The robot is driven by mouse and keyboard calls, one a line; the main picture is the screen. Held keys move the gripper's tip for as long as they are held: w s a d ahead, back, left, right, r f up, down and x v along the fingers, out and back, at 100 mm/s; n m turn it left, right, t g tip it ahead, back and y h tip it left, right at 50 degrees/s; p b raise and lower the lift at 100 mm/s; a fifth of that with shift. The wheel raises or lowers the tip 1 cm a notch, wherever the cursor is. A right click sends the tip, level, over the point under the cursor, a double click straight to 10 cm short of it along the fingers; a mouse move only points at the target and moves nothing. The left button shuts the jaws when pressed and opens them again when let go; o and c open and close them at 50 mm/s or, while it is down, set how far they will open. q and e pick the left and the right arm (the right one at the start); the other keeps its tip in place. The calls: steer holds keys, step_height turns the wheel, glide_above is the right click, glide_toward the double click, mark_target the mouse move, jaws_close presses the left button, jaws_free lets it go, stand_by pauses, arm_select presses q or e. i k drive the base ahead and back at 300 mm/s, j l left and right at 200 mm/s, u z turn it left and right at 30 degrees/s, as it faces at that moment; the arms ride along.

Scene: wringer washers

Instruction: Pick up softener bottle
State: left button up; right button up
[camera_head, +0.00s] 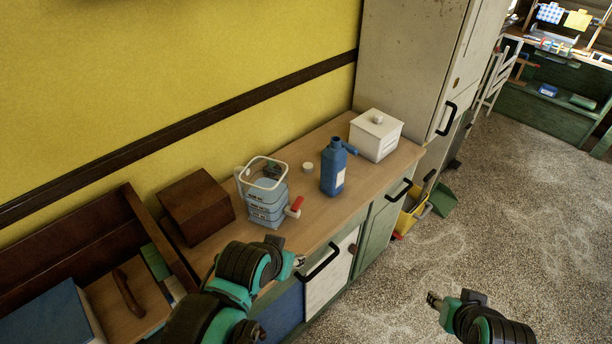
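A blue bottle (333,170) with a pale label stands upright on the wooden counter (300,225); it looks like the softener bottle. A blue piece (350,148) sticks out to the right near its neck. My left gripper (299,262) is at the front edge of the counter, nearer to me than the bottle and apart from it. My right gripper (432,298) hangs over the floor at the lower right, well away from the bottle. Both grippers are small in view, and I cannot make out their finger openings.
A white lidded box (376,135) is behind right, and a brown box (197,206) at left. Cabinet handles (320,262) protrude in front.

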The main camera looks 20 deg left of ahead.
mark_target(334, 157)
steer(key=i+l+u, duration=0.15)
steer(key=i+l, duration=0.95)
steer(key=i+l+u, duration=0.1)
steer(key=u, duration=1.75)
